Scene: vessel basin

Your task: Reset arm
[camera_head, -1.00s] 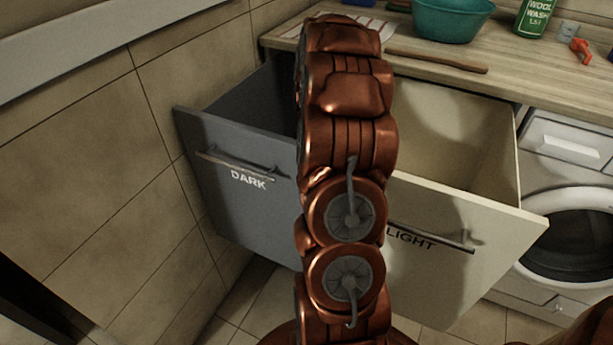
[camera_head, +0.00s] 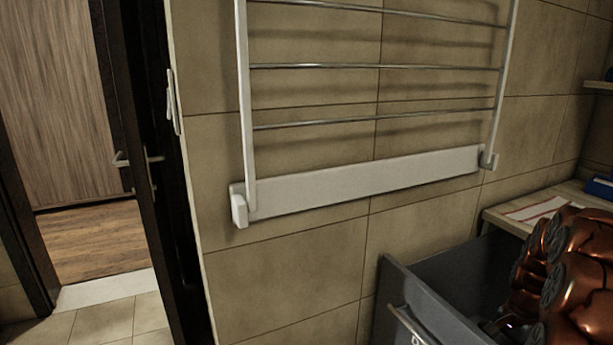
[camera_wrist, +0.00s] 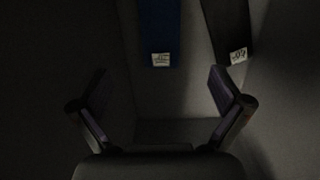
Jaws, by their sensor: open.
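My gripper (camera_wrist: 160,105) shows in the wrist view with its two fingers spread apart and nothing between them. It is in a dim, grey-walled space. A blue cloth-like strip (camera_wrist: 160,25) with a small white label hangs ahead of the fingers. A black strip (camera_wrist: 228,28) with a white label is to its right. My copper arm is at the right edge of the head view, over the open grey drawer (camera_head: 395,290). My gripper itself is hidden in the head view.
A wall drying rack (camera_head: 355,185) with metal bars is above and left of the drawer. A wooden counter (camera_head: 500,218) with a striped cloth (camera_head: 535,209) is behind the drawer. A dark door (camera_head: 150,160) stands open at the left, with clear floor (camera_head: 105,322) beyond.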

